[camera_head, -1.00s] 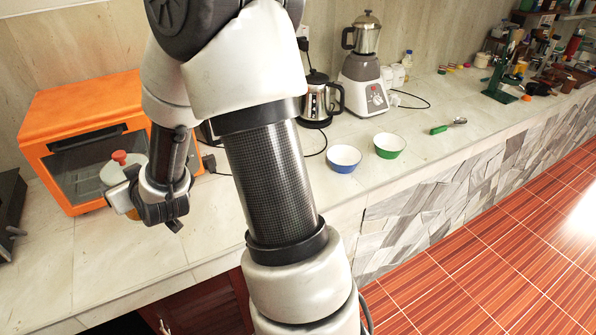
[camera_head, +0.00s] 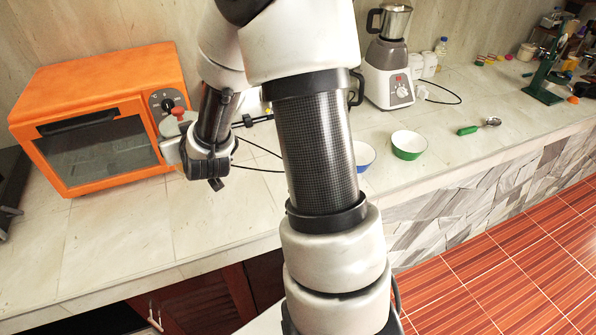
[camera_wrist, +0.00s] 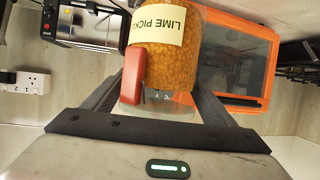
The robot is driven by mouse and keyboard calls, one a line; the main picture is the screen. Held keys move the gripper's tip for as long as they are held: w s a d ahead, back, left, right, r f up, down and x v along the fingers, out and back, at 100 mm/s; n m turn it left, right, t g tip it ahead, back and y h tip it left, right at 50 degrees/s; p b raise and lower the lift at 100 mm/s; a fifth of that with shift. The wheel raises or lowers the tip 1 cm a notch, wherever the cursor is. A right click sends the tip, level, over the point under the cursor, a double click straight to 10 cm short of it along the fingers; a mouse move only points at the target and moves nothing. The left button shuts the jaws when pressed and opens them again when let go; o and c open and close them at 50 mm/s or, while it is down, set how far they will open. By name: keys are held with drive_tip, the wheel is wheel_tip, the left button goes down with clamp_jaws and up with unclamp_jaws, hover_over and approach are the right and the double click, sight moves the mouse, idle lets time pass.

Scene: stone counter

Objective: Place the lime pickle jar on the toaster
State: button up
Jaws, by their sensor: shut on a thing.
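The lime pickle jar (camera_wrist: 165,55) is a clear jar of orange-brown pickle with a cream "LIME PICKLE" label. My gripper (camera_wrist: 160,100) is shut on it, one finger on each side, in the wrist view. A red part (camera_wrist: 133,75) shows at the jar; it also shows in the head view (camera_head: 178,112). In the head view my gripper (camera_head: 178,148) is in front of the right end of an orange oven-like appliance (camera_head: 100,85), and the jar is mostly hidden. A silver and black appliance (camera_wrist: 88,25), apparently a slot toaster, is at upper left in the wrist view.
A blue bowl (camera_head: 364,155) is partly behind my arm, and a green bowl (camera_head: 408,145) stands beside it. A mixer grinder (camera_head: 388,70) stands behind them. Black cords lie on the counter. The counter front left of my arm is clear (camera_head: 120,220).

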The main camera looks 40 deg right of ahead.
drive_tip(key=w+d+f+m+g+h+b, duration=0.1)
drive_tip(key=d+f+m+g+h+b, duration=0.2)
drive_tip(key=d, duration=0.6)
drive_tip(key=d+f+m+g+h+b, duration=0.15)
drive_tip(key=d+m+h, duration=0.3)
drive_tip(key=d, duration=0.45)
drive_tip(key=w+d+f+m+g+h+b, duration=0.1)
drive_tip(key=d+f+m+g+h+b, duration=0.25)
drive_tip(key=d, duration=0.55)
wheel_tip(320, 180, down, 7)
drive_tip(key=m+b, duration=0.1)
drive_tip(key=b, duration=0.1)
drive_tip(key=shift+d+f, duration=0.2)
drive_tip(key=shift+f, duration=0.2)
drive_tip(key=o, duration=2.1)
drive_tip(key=shift+f, duration=0.1)
